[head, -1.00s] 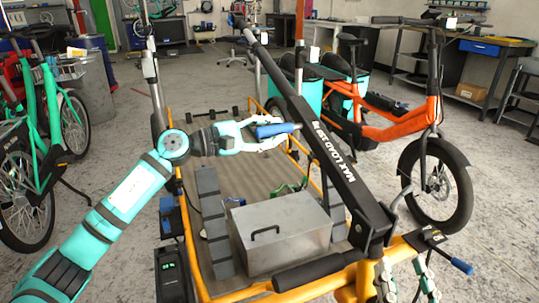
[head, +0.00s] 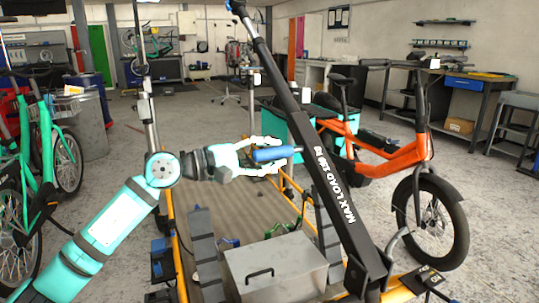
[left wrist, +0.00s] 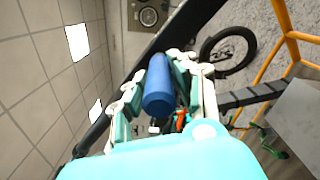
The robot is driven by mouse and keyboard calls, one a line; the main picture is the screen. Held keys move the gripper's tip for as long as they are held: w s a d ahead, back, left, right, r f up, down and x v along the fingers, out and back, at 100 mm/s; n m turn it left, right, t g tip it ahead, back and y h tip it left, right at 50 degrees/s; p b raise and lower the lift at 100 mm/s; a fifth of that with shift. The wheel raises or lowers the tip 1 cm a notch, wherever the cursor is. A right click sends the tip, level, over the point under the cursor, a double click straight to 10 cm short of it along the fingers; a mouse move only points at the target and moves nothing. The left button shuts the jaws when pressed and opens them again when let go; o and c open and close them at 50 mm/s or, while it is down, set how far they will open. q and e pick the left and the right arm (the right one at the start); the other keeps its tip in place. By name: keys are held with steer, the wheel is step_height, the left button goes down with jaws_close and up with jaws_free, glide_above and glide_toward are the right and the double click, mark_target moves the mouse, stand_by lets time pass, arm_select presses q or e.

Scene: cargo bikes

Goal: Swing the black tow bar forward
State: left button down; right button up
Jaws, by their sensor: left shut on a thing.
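The black tow bar (head: 335,185) with white "MAX LOAD" lettering slants from the lower right to the upper left in the head view. A blue handle (head: 282,152) sticks out from its left side. My left gripper (head: 270,155) is shut on this handle from the left, its white fingers above and below it. In the left wrist view the blue handle (left wrist: 158,88) lies between the fingers, and the dark bar crosses behind it. The bar's lower end sits at the frame's front right corner. My right gripper is out of view.
A grey metal box (head: 275,268) lies on the yellow-framed cargo bed beneath my arm. An orange cargo bike (head: 375,155) stands close on the right. Green bikes (head: 40,130) stand at the left. The floor behind the bed is fairly clear.

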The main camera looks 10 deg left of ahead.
arm_select(q)
steer(key=c, duration=1.1)
jaws_free()
steer(key=v, duration=1.2)
